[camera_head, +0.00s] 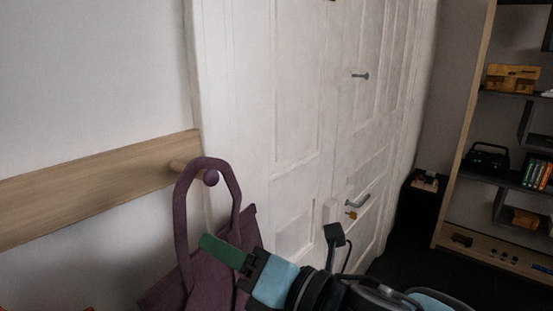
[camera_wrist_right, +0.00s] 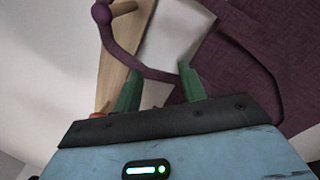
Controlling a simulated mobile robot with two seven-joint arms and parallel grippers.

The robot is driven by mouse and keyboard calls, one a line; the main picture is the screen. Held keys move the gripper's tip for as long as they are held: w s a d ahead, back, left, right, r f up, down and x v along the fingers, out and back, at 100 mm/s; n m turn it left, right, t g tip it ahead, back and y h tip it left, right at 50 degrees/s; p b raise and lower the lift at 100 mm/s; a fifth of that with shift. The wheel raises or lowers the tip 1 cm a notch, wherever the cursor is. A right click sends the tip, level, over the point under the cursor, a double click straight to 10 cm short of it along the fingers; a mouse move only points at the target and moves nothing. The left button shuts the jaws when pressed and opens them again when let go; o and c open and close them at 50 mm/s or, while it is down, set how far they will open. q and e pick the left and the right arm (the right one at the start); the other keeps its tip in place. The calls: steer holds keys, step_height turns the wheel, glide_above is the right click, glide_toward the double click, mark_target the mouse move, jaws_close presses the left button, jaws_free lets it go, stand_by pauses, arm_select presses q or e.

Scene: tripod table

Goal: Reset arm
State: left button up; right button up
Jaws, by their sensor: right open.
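My right gripper (camera_head: 222,251) reaches in from the lower right, with green fingers and a pale blue body. In the right wrist view its two green fingers (camera_wrist_right: 160,88) stand apart with a gap between them. A purple bag (camera_head: 215,280) hangs by its strap at a wooden peg (camera_head: 178,166) with a purple round end. The gripper's fingers overlap the bag and lie close to its strap (camera_head: 182,215). In the right wrist view the strap (camera_wrist_right: 148,72) crosses behind the gap; whether it touches the fingers I cannot tell. My left gripper is not in view.
A wooden rail (camera_head: 90,185) runs along the wall. A white panelled door (camera_head: 300,120) with a metal handle (camera_head: 358,201) stands behind my right arm. A shelf unit (camera_head: 468,120) with a radio (camera_head: 487,158) and books is at the right. Dark floor lies before it.

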steer(key=w+d+f+m+t+h, duration=0.15)
steer(key=d+f+m, duration=0.25)
steer(key=f+m, duration=0.4)
steer(key=w+d+f+m+t+h, duration=0.1)
steer(key=w+d+f+m+h, duration=0.2)
steer(key=f+m, duration=0.5)
steer(key=d+f+m+t+h, duration=0.25)
steer(key=d+f+m, duration=0.25)
steer(key=f+m, duration=0.3)
steer(key=s+d+f+m+g+h, duration=0.2)
steer(key=s+d+f+m, duration=0.3)
steer(key=f, duration=0.8)
steer(key=s+d+f+m+g+h, duration=0.3)
steer(key=s+d+f+m+h, duration=0.2)
steer(key=s+d+f, duration=0.6)
steer(key=s+f+m, duration=0.1)
steer(key=s+f, duration=0.1)
steer(key=s, duration=0.2)
steer(key=shift+s, duration=0.25)
steer(key=shift+f, duration=0.1)
steer(key=shift+c, duration=0.5)
